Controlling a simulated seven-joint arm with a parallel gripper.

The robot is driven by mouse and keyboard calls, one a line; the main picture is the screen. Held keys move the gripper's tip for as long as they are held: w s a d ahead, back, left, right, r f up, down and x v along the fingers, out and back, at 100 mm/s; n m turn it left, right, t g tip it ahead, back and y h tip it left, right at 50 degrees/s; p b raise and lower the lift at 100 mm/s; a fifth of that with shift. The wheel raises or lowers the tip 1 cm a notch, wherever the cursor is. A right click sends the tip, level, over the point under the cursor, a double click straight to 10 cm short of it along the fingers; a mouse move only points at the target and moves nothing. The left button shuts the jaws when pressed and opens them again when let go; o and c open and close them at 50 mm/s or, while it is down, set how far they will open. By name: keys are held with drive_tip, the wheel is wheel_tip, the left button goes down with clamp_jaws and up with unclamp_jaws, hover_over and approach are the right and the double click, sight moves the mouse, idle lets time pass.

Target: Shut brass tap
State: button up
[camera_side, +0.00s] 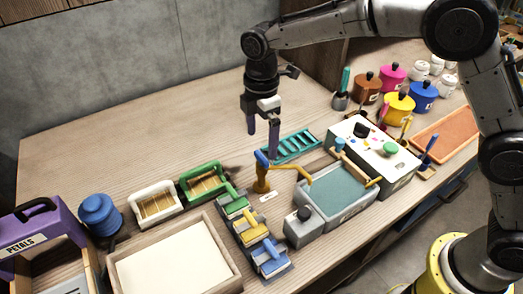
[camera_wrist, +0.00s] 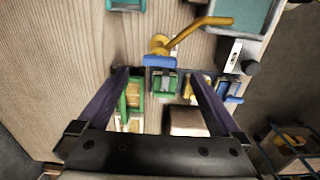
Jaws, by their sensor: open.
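The brass tap (camera_side: 262,182) stands on the wooden bench in the middle of the side view, with its spout reaching right towards the grey vat. Its blue lever (camera_side: 262,159) is on top. In the wrist view the brass tap (camera_wrist: 159,43) is at the upper middle, and the blue lever (camera_wrist: 159,61) lies crosswise just beyond the fingertips. My gripper (camera_side: 263,143) points down, open and empty, above and close to the lever. In the wrist view its two purple fingers (camera_wrist: 158,75) are wide apart, with nothing between them touching. I cannot tell whether water runs.
The grey vat (camera_side: 297,229) is right of the tap. A teal rack (camera_side: 290,147) lies behind it, and a white control box (camera_side: 352,142) stands further right. A rack of coloured stamps (camera_side: 246,225) is in front. Bare bench (camera_side: 130,140) lies at the back left.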

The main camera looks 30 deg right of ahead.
sight(262, 156)
drive_tip(key=shift+f, duration=2.55)
drive_tip(key=c, duration=1.4)
